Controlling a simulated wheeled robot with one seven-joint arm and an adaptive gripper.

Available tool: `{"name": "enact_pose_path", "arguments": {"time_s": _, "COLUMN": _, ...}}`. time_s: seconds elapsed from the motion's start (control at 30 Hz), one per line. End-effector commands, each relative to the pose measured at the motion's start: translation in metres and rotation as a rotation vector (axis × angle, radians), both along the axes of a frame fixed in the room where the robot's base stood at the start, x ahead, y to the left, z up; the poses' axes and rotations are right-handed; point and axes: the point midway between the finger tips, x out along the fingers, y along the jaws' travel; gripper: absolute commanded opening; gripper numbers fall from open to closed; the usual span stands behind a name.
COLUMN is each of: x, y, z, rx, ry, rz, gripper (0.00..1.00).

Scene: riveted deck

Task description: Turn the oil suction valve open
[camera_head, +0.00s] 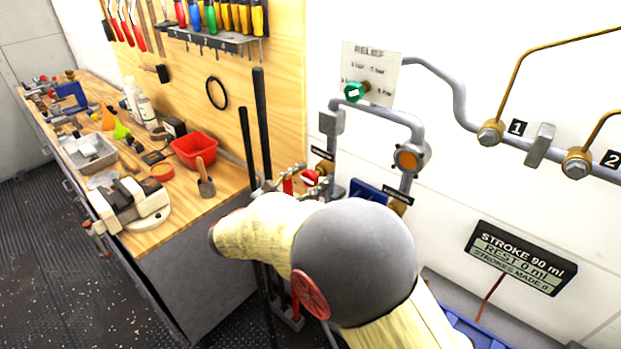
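A red valve handle (311,178) shows on the pipework at the middle, just above my arm. A brass fitting (324,167) sits beside it, with a small dark label above that is too small to read. A second brass fitting (398,206) with another dark label (398,195) shows lower right, partly behind my arm. I cannot tell which of these is the oil suction valve, or its setting. My cream and grey arm fills the lower middle and hides what lies behind it. My gripper is not visible.
A wooden workbench (225,192) stands at left with a red bin (195,149), a brush and tools. Two black upright bars (262,125) stand near the bench corner. A green relief knob (355,91) and a stroke display (521,258) are on the wall. Dark floor is open at left.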

Motion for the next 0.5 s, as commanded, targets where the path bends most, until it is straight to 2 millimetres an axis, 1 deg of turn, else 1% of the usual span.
{"name": "enact_pose_path", "arguments": {"time_s": 0.07, "x": -0.0001, "y": 0.0001, "z": 0.0000, "rx": 0.000, "ry": 0.000, "rz": 0.000, "gripper": 0.50}}
{"name": "enact_pose_path", "arguments": {"time_s": 0.5, "x": -0.0002, "y": 0.0001, "z": -0.0002, "rx": 0.000, "ry": 0.000, "rz": 0.000, "gripper": 0.25}}
